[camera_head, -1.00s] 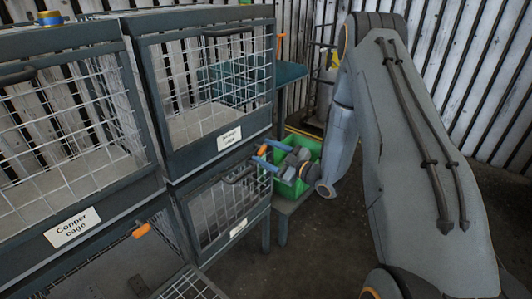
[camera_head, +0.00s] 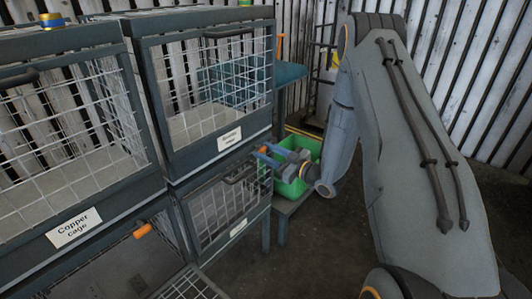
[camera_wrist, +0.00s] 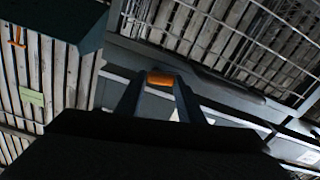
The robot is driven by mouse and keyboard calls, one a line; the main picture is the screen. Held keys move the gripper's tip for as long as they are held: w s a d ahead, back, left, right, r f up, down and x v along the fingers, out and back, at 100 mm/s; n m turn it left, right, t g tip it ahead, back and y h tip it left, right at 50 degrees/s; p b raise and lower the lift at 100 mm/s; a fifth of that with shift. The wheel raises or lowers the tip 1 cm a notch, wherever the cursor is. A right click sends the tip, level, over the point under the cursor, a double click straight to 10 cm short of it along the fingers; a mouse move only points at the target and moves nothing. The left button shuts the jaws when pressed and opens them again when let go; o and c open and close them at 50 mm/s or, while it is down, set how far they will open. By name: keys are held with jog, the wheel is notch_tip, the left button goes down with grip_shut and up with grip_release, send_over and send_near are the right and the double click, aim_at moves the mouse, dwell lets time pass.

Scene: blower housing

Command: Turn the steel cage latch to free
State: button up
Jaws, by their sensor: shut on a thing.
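My gripper (camera_head: 267,154) is at the upper right corner of the lower right cage (camera_head: 222,205). In the wrist view, the two fingers of my gripper (camera_wrist: 160,80) are shut on a small orange latch handle (camera_wrist: 162,78). The orange handle (camera_head: 263,149) also shows at the fingertips in the head view. The lower right cage has a dark frame, a wire mesh front and a dark pull handle (camera_head: 240,173). Its label (camera_head: 238,228) is too small to read. The mesh front appears shut.
The upper right cage (camera_head: 205,95) and the copper cage (camera_head: 60,160) stand beside and above. Another orange latch (camera_head: 143,230) is on the lower left cage. A green bin (camera_head: 292,187) stands just behind my gripper. The floor at the right is clear.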

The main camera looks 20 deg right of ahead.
jog(key=shift+r+m, duration=0.1)
jog(key=shift+m, duration=1.1)
jog(key=o, duration=1.1)
jog(key=shift+c, duration=0.2)
jog(key=shift+d, duration=0.1)
jog(key=v, duration=0.7)
jog(key=shift+s+d+b, duration=0.2)
jog(key=shift+s+b, duration=0.15)
jog(key=shift+b, duration=0.05)
